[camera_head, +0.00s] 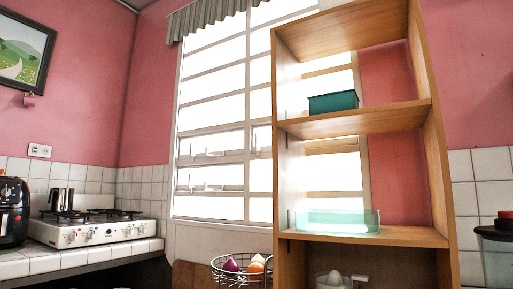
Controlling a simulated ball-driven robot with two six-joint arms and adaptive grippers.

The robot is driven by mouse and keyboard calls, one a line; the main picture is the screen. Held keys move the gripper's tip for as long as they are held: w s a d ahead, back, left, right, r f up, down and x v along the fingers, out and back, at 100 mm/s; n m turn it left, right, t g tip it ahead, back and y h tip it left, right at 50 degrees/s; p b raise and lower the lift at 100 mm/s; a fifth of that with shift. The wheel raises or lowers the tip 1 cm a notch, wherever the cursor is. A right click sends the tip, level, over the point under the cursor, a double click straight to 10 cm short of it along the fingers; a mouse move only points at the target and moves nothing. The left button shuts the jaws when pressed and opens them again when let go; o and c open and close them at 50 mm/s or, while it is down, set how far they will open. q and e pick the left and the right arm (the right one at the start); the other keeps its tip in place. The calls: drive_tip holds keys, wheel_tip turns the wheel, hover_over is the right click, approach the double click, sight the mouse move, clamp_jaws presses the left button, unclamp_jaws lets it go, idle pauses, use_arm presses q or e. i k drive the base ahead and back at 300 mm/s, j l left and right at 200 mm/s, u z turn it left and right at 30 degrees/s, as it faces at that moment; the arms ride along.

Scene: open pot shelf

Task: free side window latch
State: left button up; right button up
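A tall window (246,131) with several horizontal panes fills the middle of the back wall. Small pale latch-like fittings (208,154) show on its middle row, and similar ones (207,187) show on the row below. They are too small and bright to tell whether any is fastened. The open wooden shelf (440,150) stands in front of the window's right part and hides some of it; panes show through its open back. Neither of my grippers is in view.
The shelf holds a teal box (333,102) and a clear greenish tray (338,223). A wire basket (240,270) of onions and eggs sits low beside it. A white gas stove (95,229) and black appliance (13,210) stand left; a lidded container (496,250) stands right.

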sight(256, 149)
drive_tip(key=i+j+z, duration=0.15)
drive_tip(key=i+j, duration=0.15)
drive_tip(key=i+j+z, duration=0.1)
drive_tip(key=i+j, duration=0.15)
drive_tip(key=i+j+z, duration=0.15)
drive_tip(key=i+j, duration=0.15)
drive_tip(key=j, duration=0.2)
drive_tip(key=i+j+z, duration=0.1)
drive_tip(key=j, duration=0.3)
drive_tip(key=i+j+z, duration=0.15)
drive_tip(key=i+j, duration=0.2)
drive_tip(key=i+j+z, duration=0.1)
drive_tip(key=j, duration=0.4)
drive_tip(key=i+j+z, duration=0.15)
drive_tip(key=i+j, duration=0.15)
drive_tip(key=j, duration=0.2)
drive_tip(key=i+j+z, duration=0.1)
drive_tip(key=j, duration=0.4)
drive_tip(key=i+l, duration=0.05)
